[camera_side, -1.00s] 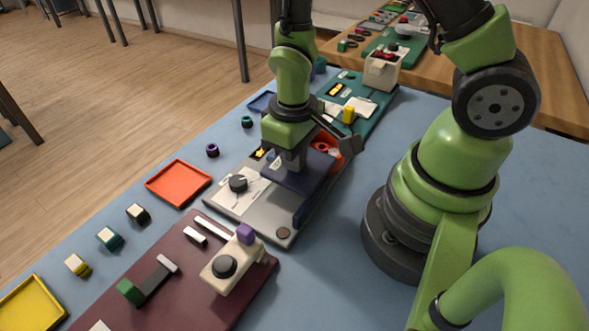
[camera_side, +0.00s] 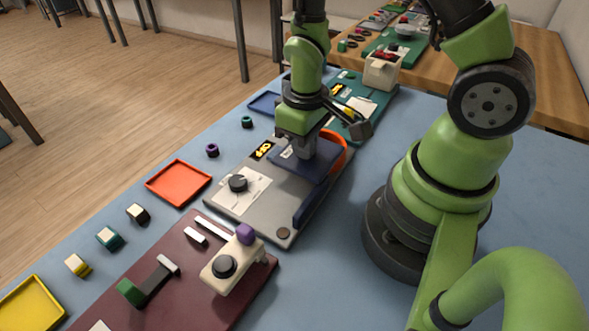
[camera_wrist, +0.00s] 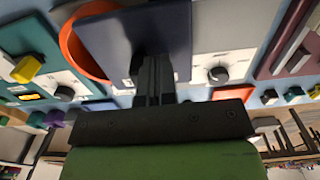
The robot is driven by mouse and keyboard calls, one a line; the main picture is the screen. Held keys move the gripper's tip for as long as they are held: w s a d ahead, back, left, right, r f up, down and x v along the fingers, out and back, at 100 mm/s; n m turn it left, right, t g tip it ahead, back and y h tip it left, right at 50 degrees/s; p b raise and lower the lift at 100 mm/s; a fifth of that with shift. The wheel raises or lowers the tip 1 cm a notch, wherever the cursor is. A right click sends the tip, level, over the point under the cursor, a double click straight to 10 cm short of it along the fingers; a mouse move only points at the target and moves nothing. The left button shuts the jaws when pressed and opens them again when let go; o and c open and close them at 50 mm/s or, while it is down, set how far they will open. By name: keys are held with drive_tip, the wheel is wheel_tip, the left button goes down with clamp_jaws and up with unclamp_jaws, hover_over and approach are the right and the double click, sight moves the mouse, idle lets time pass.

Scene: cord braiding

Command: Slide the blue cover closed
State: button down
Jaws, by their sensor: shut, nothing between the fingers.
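The blue cover (camera_side: 318,168) is a dark blue plate on the grey board (camera_side: 240,212). It lies over part of an orange ring (camera_side: 343,148), whose curved edge shows past the cover's far right side. In the wrist view the cover (camera_wrist: 112,36) also overlaps the orange ring (camera_wrist: 72,48). My gripper (camera_side: 304,152) is shut and empty, pointing down at the cover near its label. The wrist view shows my closed fingers (camera_wrist: 155,80) against or just above the cover; exact contact is hidden.
A dark blue upright strip (camera_side: 304,209) stands on the board's right edge. A black knob (camera_side: 238,183) and a yellow OFF label (camera_side: 263,150) are on the board. A maroon board (camera_side: 195,265) lies in front and a teal board (camera_side: 376,108) behind. An orange tray (camera_side: 178,182) sits left.

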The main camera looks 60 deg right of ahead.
drive_tip(key=shift+d, duration=2.25)
drive_tip(key=shift+a, duration=0.15)
drive_tip(key=shift+a, duration=0.5)
wheel_tip(320, 180, up, 11)
drive_tip(key=shift+r, duration=0.15)
drive_tip(key=s+a+r+m+t+y, duration=0.1)
drive_tip(key=s+a+r+m+t, duration=0.1)
drive_tip(key=r, duration=0.4)
drive_tip(key=s+a+r+m+t+y, duration=0.1)
drive_tip(key=s+a+r+m+t, duration=0.1)
drive_tip(key=s+a+r+t, duration=0.3)
drive_tip(key=shift+s+r, duration=0.35)
drive_tip(key=shift+r, duration=0.55)
